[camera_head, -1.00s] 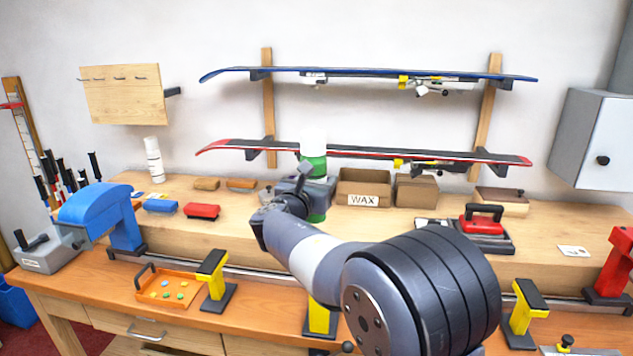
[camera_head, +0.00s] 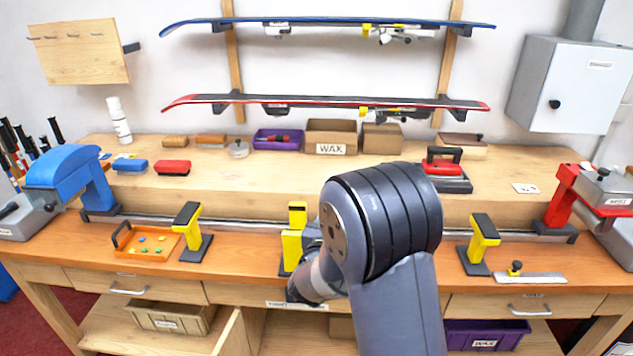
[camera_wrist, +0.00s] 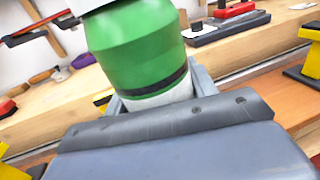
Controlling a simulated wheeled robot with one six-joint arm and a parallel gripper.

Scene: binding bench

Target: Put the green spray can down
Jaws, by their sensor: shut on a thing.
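The green spray can (camera_wrist: 140,45) fills the upper middle of the wrist view. It has a green body with a dark band and a white section near the jaws, and it looks tilted there. My gripper (camera_wrist: 157,88) is shut on it, one finger on either side. In the head view my arm covers the gripper and the can, low at the bench's front middle. What lies right under the can cannot be seen.
The orange front bench (camera_head: 375,279) carries yellow vises (camera_head: 478,243), one (camera_head: 292,246) close to my arm, and an orange tray (camera_head: 147,243). The raised back shelf (camera_head: 255,184) has free room before the WAX box (camera_head: 331,137). A waxing iron (camera_head: 444,170) stands right.

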